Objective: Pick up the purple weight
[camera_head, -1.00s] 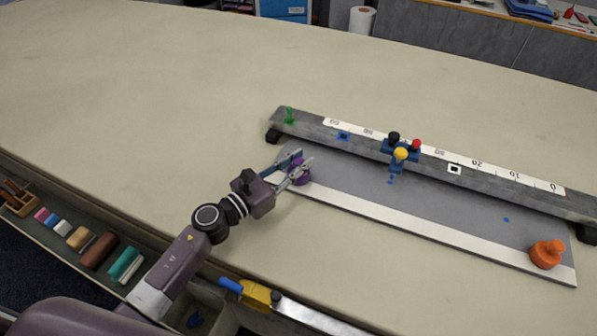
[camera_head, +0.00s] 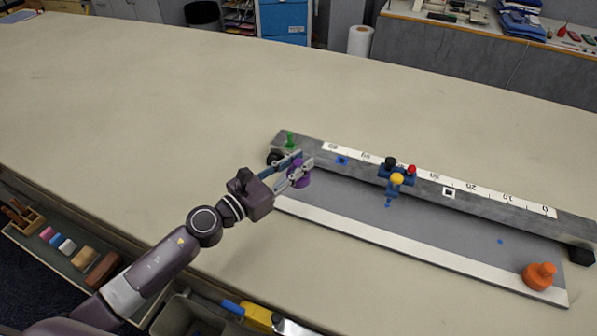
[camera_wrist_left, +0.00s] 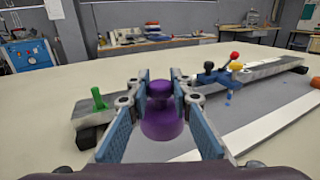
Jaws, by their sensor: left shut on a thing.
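The purple weight (camera_head: 299,174) is between the fingers of my left gripper (camera_head: 295,171), near the left end of the grey board. In the left wrist view the purple weight (camera_wrist_left: 161,112) stands upright, with a wide base and a narrower knob, and the finger pads (camera_wrist_left: 160,100) are on both sides of it. The gripper is shut on it. In the head view the fingers partly cover the weight. It appears raised off the board, though the exact gap is hard to tell. My right gripper is not in view.
A long grey beam with a number scale (camera_head: 470,193) lies behind the board (camera_head: 350,205). A green peg (camera_head: 290,139) stands at its left end and a blue clamp with coloured knobs (camera_head: 397,176) at its middle. An orange weight (camera_head: 540,276) sits at the board's right end. The table's left is clear.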

